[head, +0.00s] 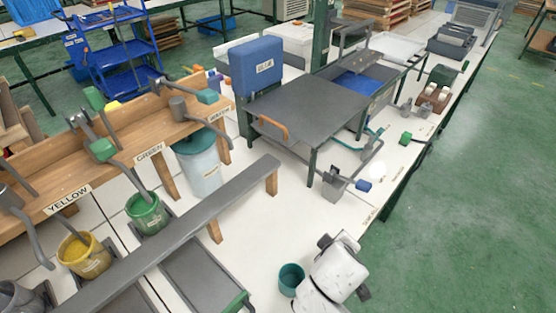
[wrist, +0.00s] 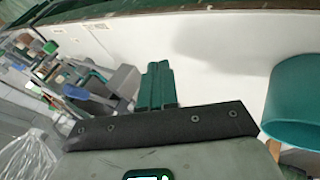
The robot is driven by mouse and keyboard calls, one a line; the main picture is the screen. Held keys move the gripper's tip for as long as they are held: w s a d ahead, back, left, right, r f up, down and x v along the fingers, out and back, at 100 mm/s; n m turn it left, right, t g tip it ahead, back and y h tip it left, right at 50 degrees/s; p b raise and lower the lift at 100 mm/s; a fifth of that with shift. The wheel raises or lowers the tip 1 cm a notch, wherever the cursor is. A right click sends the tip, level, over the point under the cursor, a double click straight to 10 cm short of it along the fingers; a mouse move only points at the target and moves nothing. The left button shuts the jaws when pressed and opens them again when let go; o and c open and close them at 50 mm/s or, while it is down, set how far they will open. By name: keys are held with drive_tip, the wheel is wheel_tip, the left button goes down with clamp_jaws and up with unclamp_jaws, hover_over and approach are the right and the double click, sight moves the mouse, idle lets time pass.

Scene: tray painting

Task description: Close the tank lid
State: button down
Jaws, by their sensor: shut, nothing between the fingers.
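A dark grey flat panel with an orange handle (head: 270,127) stands on green legs in the middle of the head view; it looks like the tank lid (head: 300,105). Beyond its right edge is a basin with a blue inside (head: 355,84), open at the top. My gripper (wrist: 157,85) is shut and empty in the wrist view, its green fingers together. In the head view my white arm is at the bottom, well in front of the panel and apart from it. The fingertips cannot be made out there.
A teal cup (head: 291,279) stands beside my arm and shows large in the wrist view (wrist: 295,105). A blue-handled metal fixture (head: 340,186) stands near the panel's front leg. A long grey beam (head: 170,235) lies to the left. Green floor is open at right.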

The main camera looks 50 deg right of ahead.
drive_tip(key=w+r, duration=0.1)
drive_tip(key=w+d+t+h, duration=0.1)
drive_tip(key=w+r+n+h, duration=0.1)
drive_tip(key=shift+w+d+r, duration=0.1)
drive_tip(key=shift+d+r, duration=0.2)
drive_tip(key=shift+r, duration=0.05)
drive_tip(key=w+a+r+n+t+h, duration=0.2)
drive_tip(key=w+a+r+n+t, duration=0.15)
drive_tip(key=w+n, duration=0.2)
drive_tip(key=w+a+r+n+t+h, duration=0.1)
drive_tip(key=w+a+r+n+t, duration=0.1)
drive_tip(key=w+r+n+t, duration=0.4)
drive_tip(key=w+d+f+m+p, duration=0.1)
drive_tip(key=w+d+m+p, duration=0.1)
drive_tip(key=w+d, duration=0.6)
drive_tip(key=shift+d+f+g+p, duration=0.25)
drive_tip(key=shift+d+g+p, duration=0.25)
drive_tip(key=shift+d, duration=0.65)
drive_tip(key=shift+m, duration=0.25)
